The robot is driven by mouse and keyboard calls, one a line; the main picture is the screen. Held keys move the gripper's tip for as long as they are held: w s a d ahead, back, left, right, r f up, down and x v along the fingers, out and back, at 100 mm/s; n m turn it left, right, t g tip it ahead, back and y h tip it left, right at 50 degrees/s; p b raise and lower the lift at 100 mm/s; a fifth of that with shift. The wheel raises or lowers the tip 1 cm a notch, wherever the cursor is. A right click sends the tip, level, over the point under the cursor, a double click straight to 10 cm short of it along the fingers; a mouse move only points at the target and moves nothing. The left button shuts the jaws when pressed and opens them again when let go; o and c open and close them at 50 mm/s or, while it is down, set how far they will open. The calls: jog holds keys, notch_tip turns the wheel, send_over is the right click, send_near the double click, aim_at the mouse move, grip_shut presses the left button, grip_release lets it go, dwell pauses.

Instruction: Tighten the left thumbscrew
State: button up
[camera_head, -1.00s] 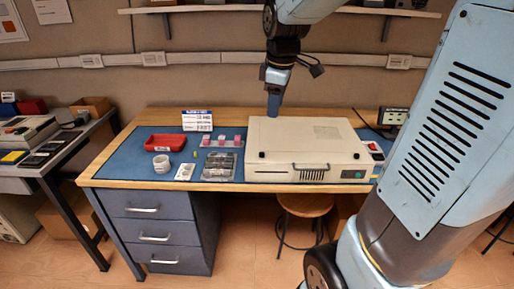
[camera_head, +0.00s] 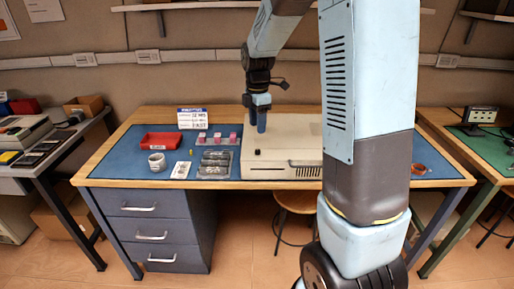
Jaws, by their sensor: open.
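A cream-coloured equipment case (camera_head: 283,158) sits on the blue-topped bench. A small dark knob (camera_head: 257,151), apparently the left thumbscrew, stands on its top near the front left corner. How far it is screwed in is too small to tell. My gripper (camera_head: 262,129) points down over the rear left part of the case, behind the knob in the picture and apart from it. Its jaws are open and nothing shows between them; the finger gap is hard to see at this size. My own arm hides the right part of the case and anything on it.
Left of the case are a grey parts tray (camera_head: 214,164), a rack with pink pieces (camera_head: 218,140), a red bin (camera_head: 161,141), a white roll (camera_head: 157,162) and a sign (camera_head: 192,118). A green-topped table (camera_head: 480,146) stands at right.

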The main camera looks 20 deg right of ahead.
aim_at(257, 150)
notch_tip(257, 150, down, 10)
jog(key=shift+f, duration=0.1)
dwell(0.4)
jog(key=shift+c, duration=0.5)
grip_shut()
